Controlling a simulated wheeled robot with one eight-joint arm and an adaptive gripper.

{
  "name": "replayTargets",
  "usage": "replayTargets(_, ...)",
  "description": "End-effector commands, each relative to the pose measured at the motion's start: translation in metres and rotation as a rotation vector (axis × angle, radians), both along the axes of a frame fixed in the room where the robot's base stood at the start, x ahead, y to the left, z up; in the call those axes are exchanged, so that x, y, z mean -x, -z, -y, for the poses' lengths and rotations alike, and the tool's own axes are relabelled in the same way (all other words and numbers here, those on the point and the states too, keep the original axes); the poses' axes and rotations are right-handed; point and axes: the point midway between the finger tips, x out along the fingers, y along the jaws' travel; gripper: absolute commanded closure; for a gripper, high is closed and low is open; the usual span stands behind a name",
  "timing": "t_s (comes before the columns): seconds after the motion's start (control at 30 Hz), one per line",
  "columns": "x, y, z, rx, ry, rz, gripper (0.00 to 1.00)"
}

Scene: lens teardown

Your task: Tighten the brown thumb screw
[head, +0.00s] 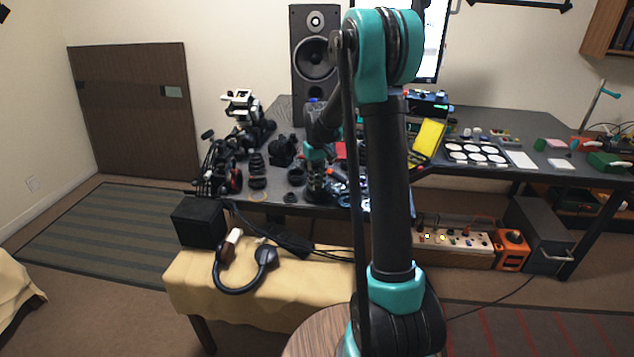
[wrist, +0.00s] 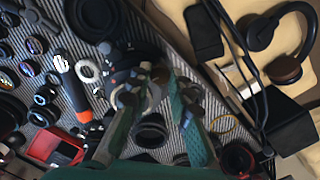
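I cannot pick out the brown thumb screw for certain in either view; it is hidden or too small. In the wrist view my gripper (wrist: 158,82) reaches into the lens parts, its two teal fingers apart. A dark part with a pale ring (wrist: 126,98) lies by the left finger, and I cannot tell whether they touch. A black round lens part (wrist: 151,130) shows in the gap between the fingers. In the head view my gripper (head: 316,188) is small over the front of the dark table (head: 510,177), partly hidden by parts around it.
Black camera gear (head: 215,170) crowds the table's left side. Headphones (head: 262,262) lie on a yellow-covered bench (head: 325,285) in front. A tall speaker (head: 314,55) stands behind.

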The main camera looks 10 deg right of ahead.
Motion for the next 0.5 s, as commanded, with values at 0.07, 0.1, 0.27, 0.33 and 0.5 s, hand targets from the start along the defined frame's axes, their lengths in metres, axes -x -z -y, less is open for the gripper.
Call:
replayTargets(0.07,0.0,-0.0001,0.0001,0.0,0.0,0.0,0.99)
replayTargets(0.1,0.0,-0.0001,0.0001,0.0,0.0,0.0,1.0)
replayTargets(0.27,0.0,-0.0001,0.0001,0.0,0.003,0.0,1.0)
replayTargets(0.33,0.0,-0.0001,0.0001,0.0,0.01,0.0,1.0)
replayTargets(0.5,0.0,-0.0002,0.0001,0.0,0.058,0.0,1.0)
